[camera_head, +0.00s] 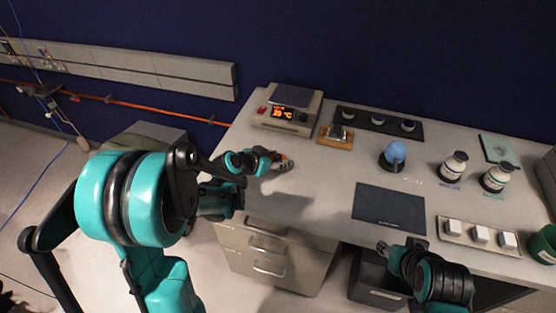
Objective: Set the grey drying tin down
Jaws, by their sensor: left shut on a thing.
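My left gripper (281,162) is low over the left part of the bench, in front of the hot plate. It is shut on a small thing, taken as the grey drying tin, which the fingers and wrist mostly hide. I cannot tell whether the tin touches the bench top. My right gripper (384,248) is at the bench's front edge, below the dark mat. Its fingers are too small and dark to tell open from shut.
A hot plate (288,117) with an orange display stands at the back left. Nearby are a wooden block (335,142), a dark rack (393,123) with small jars, and a blue-topped item (394,154). White bottles (453,168) stand right.

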